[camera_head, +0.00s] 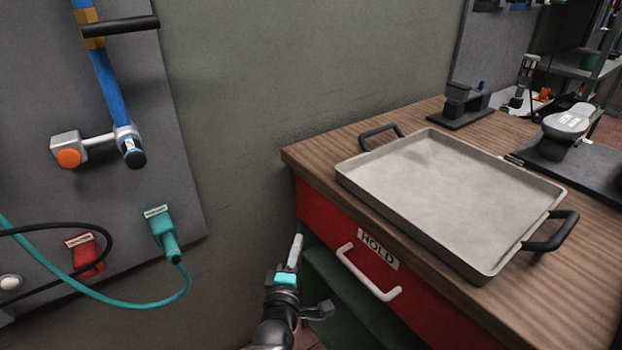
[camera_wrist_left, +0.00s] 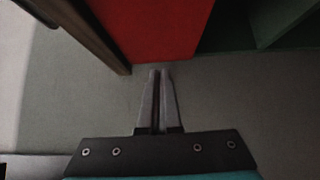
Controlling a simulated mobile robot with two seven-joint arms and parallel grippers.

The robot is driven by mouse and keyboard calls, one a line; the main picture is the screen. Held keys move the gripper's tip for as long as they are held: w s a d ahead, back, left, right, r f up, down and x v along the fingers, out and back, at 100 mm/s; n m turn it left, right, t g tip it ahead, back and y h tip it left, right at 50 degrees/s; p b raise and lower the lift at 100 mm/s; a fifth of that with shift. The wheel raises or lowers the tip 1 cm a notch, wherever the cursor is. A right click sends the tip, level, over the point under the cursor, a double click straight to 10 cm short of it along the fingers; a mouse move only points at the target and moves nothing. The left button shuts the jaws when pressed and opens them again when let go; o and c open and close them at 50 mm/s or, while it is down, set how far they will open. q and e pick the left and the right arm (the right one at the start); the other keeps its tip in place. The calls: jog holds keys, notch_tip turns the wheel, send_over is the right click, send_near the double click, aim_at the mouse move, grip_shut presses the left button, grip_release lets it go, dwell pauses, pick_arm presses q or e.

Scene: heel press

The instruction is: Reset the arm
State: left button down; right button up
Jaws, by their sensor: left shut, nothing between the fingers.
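My left gripper (camera_head: 296,252) shows in the head view at the lower middle, in front of the cabinet's left corner and left of the red drawer (camera_head: 322,219). In the left wrist view its two fingers (camera_wrist_left: 160,75) lie together, with nothing between them. The red drawer front (camera_wrist_left: 150,25) fills the top of that view, beyond the fingertips. The gripper appears apart from the drawer and its white handle (camera_head: 368,273). My right gripper is in neither view.
A grey tray (camera_head: 440,190) with black handles lies on the wooden top (camera_head: 320,155). Behind it stand a dark fixture (camera_head: 466,104) and a heel-shaped device (camera_head: 566,124). A wall panel at left carries a blue lever (camera_head: 108,85), a teal plug (camera_head: 162,232) with cable, and a red plug (camera_head: 86,256).

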pick_arm(q)
jog(key=s+a+f+m+g, duration=0.3)
jog(key=s+f+m+g, duration=0.25)
jog(key=s+f, duration=0.55)
jog(key=s+a+f+m+g, duration=0.35)
jog(key=s+f+m, duration=0.35)
jog(key=f, duration=0.8)
jog(key=s+a+f+m+g, duration=0.2)
jog(key=s+a+f, duration=0.1)
jog(key=s, duration=0.5)
jog(key=s+a+f+m+g+y, duration=0.1)
jog(key=s+a+f+m+g, duration=0.1)
jog(key=s, duration=0.7)
jog(key=s+a+f+m+g+p, duration=0.1)
jog(key=s+a+f+m+g, duration=0.1)
jog(key=s, duration=0.6)
notch_tip(320, 180, down, 4)
jog(key=shift+s+a+r+m+g+y, duration=0.15)
jog(key=shift+a+m+g+y, duration=0.3)
jog(key=shift+a, duration=0.8)
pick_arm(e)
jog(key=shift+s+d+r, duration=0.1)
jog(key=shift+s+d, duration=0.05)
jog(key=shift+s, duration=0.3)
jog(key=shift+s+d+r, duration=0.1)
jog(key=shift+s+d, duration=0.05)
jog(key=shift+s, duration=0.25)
